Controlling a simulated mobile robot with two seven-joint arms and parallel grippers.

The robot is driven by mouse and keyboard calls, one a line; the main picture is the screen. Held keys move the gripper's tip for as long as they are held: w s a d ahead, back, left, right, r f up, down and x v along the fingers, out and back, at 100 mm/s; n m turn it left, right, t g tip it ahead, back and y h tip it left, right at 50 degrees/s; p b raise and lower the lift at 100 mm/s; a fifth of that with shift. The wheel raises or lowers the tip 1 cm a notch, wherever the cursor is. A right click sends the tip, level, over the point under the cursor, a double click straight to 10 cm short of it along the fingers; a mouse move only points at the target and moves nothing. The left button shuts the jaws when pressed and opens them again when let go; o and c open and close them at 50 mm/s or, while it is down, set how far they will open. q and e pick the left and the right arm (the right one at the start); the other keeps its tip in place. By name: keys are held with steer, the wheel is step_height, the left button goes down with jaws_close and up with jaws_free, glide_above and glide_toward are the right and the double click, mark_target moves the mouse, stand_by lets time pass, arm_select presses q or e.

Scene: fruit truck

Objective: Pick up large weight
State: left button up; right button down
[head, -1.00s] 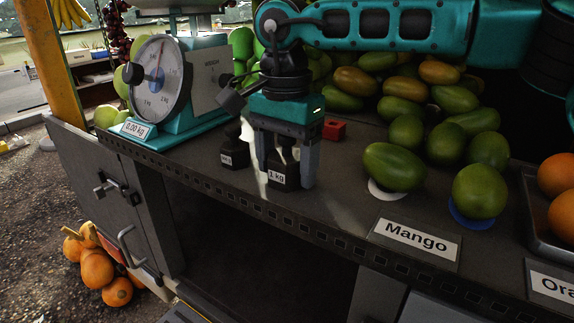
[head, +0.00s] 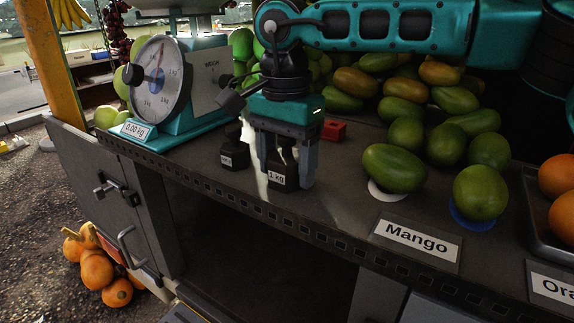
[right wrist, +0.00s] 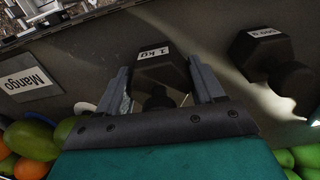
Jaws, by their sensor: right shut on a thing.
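The large weight (head: 283,178) is black with a "1 kg" label and stands upright on the dark counter. My right gripper (head: 287,170) comes down on it from above, with its fingers shut on it. In the right wrist view the weight (right wrist: 160,72) sits between the two fingers (right wrist: 160,90). The smaller black weight (head: 234,156) stands just to the left, apart from the gripper; it also shows in the right wrist view (right wrist: 262,50). My left gripper is not in view.
A teal scale (head: 165,85) reading 0.00 kg stands to the left. A red block (head: 334,130) lies behind the gripper. Green mangoes (head: 394,168) and a "Mango" sign (head: 417,240) are to the right. The counter's front edge (head: 300,228) is close to the weights.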

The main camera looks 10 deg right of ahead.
steer(key=shift+r, duration=0.25)
